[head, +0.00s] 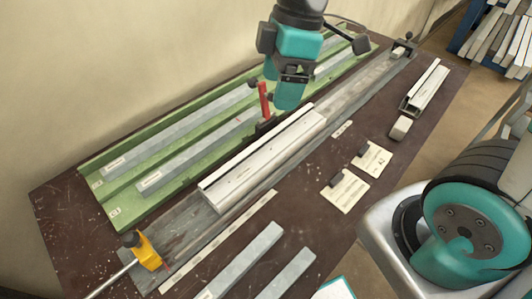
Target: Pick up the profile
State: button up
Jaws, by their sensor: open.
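Long grey bars that look like profiles lie in the green tray (128,212). They include a rear bar (180,132) and a front bar (200,153), both with white labels at their left ends. Another grey bar (335,66) shows in the tray right of my arm. My gripper (272,112) hangs over the tray's front edge, near the right ends of the two left bars. It is open with no bar seen in it; its fingertips are mostly hidden. A red upright handle (264,100) stands close beside it; I cannot tell its gap from my gripper.
A pale jaw block (265,155) lies along the metal clamp bed (185,228), with a yellow stop (147,250) at its left end. Two grey bars (243,261) (288,275) lie in front. Cards (345,191) with dark blocks and a small vise (422,90) are right.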

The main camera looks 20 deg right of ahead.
jog(key=w+d+f+n+h+b, duration=0.1)
jog(key=w+d+f+n+b, duration=0.1)
jog(key=w+d+f+n, duration=0.35)
jog(key=n+p, duration=0.2)
send_over(269, 150)
jog(key=d, duration=0.1)
jog(key=shift+m+g, duration=0.25)
jog(key=shift+g, duration=0.05)
notch_tip(269, 150, down, 13)
jog(key=shift+w+f, duration=0.1)
jog(key=shift+a+f+p, duration=0.15)
jog(key=shift+f+p, duration=0.2)
jog(key=shift+f, duration=1)
jog(key=shift+a+f+p, duration=0.1)
jog(key=shift+f+p, duration=0.2)
jog(key=shift+f, duration=1)
jog(key=shift+c, duration=0.2)
jog(key=c, duration=0.7)
jog(key=shift+c, duration=0.7)
jog(key=shift+r, duration=0.15)
